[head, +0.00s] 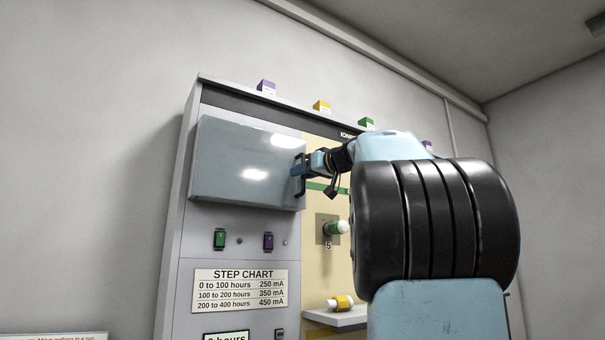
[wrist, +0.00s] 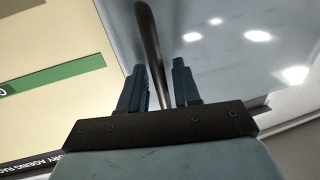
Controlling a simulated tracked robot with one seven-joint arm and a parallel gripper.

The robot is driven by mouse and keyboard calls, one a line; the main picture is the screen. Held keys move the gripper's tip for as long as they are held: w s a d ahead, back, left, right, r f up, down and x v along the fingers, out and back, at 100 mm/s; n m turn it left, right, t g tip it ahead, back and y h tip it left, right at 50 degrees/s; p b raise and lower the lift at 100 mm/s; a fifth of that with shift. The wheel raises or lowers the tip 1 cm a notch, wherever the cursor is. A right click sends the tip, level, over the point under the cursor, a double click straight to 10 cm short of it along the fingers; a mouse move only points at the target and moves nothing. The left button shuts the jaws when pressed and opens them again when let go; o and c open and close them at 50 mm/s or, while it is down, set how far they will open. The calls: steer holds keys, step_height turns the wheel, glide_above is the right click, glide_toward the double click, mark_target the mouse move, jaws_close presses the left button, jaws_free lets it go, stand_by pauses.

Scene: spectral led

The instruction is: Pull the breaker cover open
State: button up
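The breaker cover (head: 240,160) is a glossy grey-blue panel at the upper left of the cabinet front in the head view. It fills the right side of the wrist view (wrist: 240,65) and looks closed. Its dark bar handle (wrist: 148,32) runs along the cover's right edge in the head view. My gripper (head: 301,172) is at that edge, at the handle. In the wrist view my gripper (wrist: 158,64) has its two fingers apart, one on each side of the handle, with visible gaps. The handle's lower end near the palm is partly hidden.
Below the cover are a green switch (head: 219,239), a purple switch (head: 268,242) and a step chart (head: 240,290). A green-and-white lamp (head: 338,228) juts out right of the cover, above a shelf (head: 338,318) with a yellow-banded lamp (head: 340,302). Small coloured boxes stand on top.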

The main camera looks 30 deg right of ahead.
jaws_close()
stand_by(0.3)
steer(key=shift+a, duration=0.15)
steer(key=shift+s, duration=0.1)
